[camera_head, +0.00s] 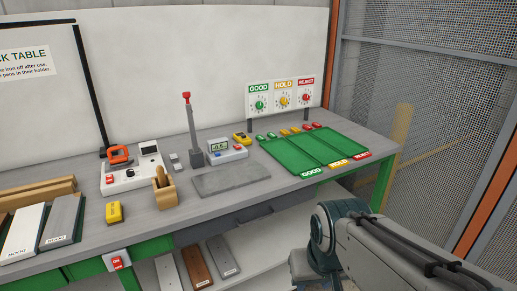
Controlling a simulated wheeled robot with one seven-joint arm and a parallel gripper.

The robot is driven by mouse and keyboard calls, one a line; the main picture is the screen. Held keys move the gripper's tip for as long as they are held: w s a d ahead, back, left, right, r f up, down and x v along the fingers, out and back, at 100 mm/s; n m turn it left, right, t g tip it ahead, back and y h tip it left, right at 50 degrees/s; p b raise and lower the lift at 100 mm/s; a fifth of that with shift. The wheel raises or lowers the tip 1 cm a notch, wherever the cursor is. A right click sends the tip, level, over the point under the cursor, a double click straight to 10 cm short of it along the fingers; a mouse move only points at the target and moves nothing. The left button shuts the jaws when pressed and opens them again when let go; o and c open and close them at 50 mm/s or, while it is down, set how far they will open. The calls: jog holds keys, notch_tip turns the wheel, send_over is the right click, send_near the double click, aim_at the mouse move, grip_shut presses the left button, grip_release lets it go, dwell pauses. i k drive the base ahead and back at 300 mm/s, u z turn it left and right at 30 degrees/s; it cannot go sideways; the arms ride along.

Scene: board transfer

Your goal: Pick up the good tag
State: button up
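Two small green tags (271,135) lie at the back edge of the green sorting mat, at its left end, in line with yellow and red tags. They sit on the side of the mat marked GOOD (311,172). A green GOOD sign (259,97) with a dial stands behind them. My arm shows at the lower right, in front of the bench and well apart from the tags. My gripper's fingers cannot be made out in this view.
Yellow tags (283,132) and red tags (317,124) lie just right of the green ones. A yellow device (241,139) and a scale (226,151) stand to the left. A grey pad (231,180) lies in front. A mesh fence (440,110) is at right.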

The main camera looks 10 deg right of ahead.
aim_at(260, 138)
jog(key=z, duration=1)
jog(key=i, duration=1.65)
jog(key=u, duration=1.1)
jog(key=i, duration=0.25)
jog(key=u, duration=0.25)
